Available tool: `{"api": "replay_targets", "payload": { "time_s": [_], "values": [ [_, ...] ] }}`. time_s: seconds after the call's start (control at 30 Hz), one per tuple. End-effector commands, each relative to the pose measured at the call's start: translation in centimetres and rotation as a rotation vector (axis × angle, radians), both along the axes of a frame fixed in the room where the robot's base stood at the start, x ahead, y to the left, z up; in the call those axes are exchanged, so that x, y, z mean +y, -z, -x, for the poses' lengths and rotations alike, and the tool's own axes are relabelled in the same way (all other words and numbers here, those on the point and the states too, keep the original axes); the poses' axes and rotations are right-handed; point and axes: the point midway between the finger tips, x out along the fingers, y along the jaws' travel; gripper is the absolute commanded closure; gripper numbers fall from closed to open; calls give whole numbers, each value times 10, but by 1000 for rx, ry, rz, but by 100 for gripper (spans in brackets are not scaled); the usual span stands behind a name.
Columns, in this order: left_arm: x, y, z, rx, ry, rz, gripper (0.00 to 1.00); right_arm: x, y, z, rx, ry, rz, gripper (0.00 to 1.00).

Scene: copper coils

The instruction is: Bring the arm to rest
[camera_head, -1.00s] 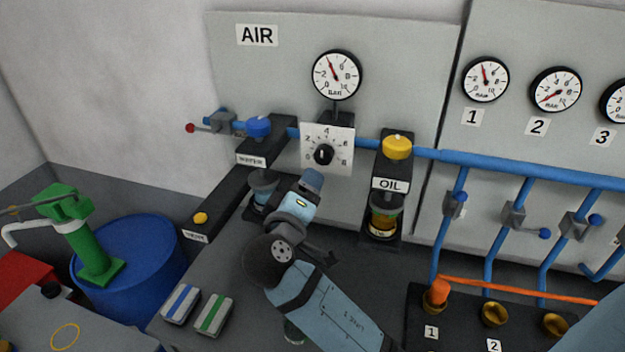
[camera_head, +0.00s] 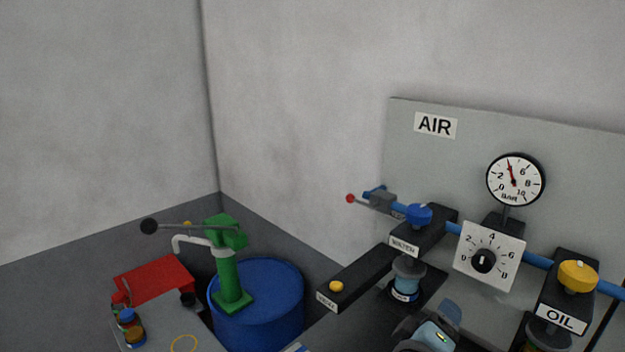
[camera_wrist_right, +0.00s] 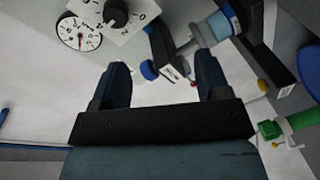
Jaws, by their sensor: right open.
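My right arm (camera_head: 432,335) shows only at the bottom edge of the head view, in front of the panel and just below the water filter (camera_head: 408,280). Its fingers are not clear there. In the right wrist view my right gripper (camera_wrist_right: 162,75) is open, with its two dark fingers apart and nothing between them but the more distant blue knob and fittings. My left gripper is in neither view.
The AIR panel (camera_head: 450,155) carries a gauge (camera_head: 515,180), a dial (camera_head: 484,262) and the yellow-topped oil unit (camera_head: 577,277). A blue drum (camera_head: 270,310) with a green pump (camera_head: 229,270) and a red box (camera_head: 155,279) stand left. Bare wall fills the upper left.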

Motion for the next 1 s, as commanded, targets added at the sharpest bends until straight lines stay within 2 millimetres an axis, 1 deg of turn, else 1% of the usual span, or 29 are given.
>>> {"api": "replay_targets", "payload": {
  "time_s": [0.03,0.07,0.1,0.13,0.17,0.2,0.27,0.3,0.37,0.4,0.5,0.6,0.63,0.7,1.0],
  "values": [
    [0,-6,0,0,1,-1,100,4,31,2,61,-80,-45,30],
    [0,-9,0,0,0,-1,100,8,51,4,92,-136,-82,30],
    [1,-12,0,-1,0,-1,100,14,80,10,134,-211,-145,30],
    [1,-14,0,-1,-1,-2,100,19,102,16,163,-265,-201,30],
    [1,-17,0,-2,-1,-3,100,24,123,25,190,-316,-264,30],
    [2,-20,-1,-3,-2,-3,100,30,150,39,219,-378,-355,30],
    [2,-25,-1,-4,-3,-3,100,39,186,64,250,-449,-503,30],
    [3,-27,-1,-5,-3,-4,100,43,205,81,259,-482,-603,30],
    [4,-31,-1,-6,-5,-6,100,48,228,108,263,-511,-746,30],
    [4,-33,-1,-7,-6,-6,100,49,240,125,257,-519,-832,30],
    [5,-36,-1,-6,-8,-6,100,49,258,158,231,-515,-1004,30],
    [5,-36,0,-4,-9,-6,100,47,267,177,204,-500,-1108,30],
    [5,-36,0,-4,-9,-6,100,46,268,180,197,-497,-1125,30],
    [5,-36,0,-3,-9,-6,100,46,270,184,190,-492,-1147,30],
    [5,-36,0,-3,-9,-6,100,46,270,184,190,-492,-1147,30]
  ]
}}
